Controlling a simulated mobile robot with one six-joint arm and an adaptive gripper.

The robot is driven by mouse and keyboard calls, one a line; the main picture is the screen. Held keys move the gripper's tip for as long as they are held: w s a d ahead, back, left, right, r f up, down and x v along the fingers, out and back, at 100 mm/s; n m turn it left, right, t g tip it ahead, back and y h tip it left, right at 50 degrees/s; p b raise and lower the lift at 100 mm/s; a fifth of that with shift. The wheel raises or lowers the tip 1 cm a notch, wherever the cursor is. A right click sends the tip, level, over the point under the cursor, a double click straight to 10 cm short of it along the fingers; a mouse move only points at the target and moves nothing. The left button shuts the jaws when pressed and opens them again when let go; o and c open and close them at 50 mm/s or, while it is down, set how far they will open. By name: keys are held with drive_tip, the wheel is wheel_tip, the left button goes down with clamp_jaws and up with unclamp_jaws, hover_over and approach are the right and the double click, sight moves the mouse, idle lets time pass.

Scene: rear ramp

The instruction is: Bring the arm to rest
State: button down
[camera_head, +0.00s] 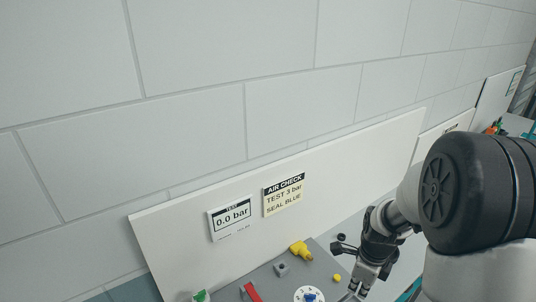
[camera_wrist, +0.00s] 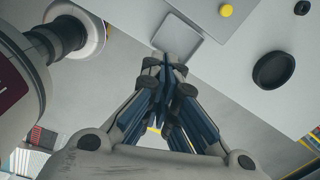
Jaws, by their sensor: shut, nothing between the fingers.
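My gripper (camera_head: 358,288) is at the bottom right of the head view, at the right side of a grey panel (camera_head: 268,280). Part of it is cut off by the picture's lower edge. In the wrist view my gripper (camera_wrist: 167,64) is shut, with its fingertips together and nothing between them. The tips show in front of a light surface, near a grey square plate (camera_wrist: 180,40). I cannot tell whether they touch it.
The panel carries a yellow fitting (camera_head: 300,250), a grey block (camera_head: 281,268), a red lever (camera_head: 251,292) and a white dial (camera_head: 308,294). A board behind it bears a 0.0 bar display (camera_head: 232,217) and an AIR CHECK sign (camera_head: 284,195). The wrist view shows a black oval part (camera_wrist: 273,70).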

drive_tip(key=s+a+r+n+t+b, duration=0.1)
drive_tip(key=s+a+r+n+b, duration=0.35)
drive_tip(key=r+n, duration=0.3)
drive_tip(key=s+a+r+n+t+b, duration=0.1)
drive_tip(key=s+a+n+b, duration=0.1)
drive_tip(key=s+n, duration=0.6)
drive_tip(key=s+a+r+n+t+b, duration=0.1)
drive_tip(key=s+a+r+n+b, duration=0.1)
drive_tip(key=s+n, duration=0.6)
drive_tip(key=shift+a+r+n+t+b, duration=0.25)
drive_tip(key=shift+a+n+t+b, duration=0.2)
drive_tip(key=shift+n+b, duration=0.45)
drive_tip(key=shift+s, duration=0.1)
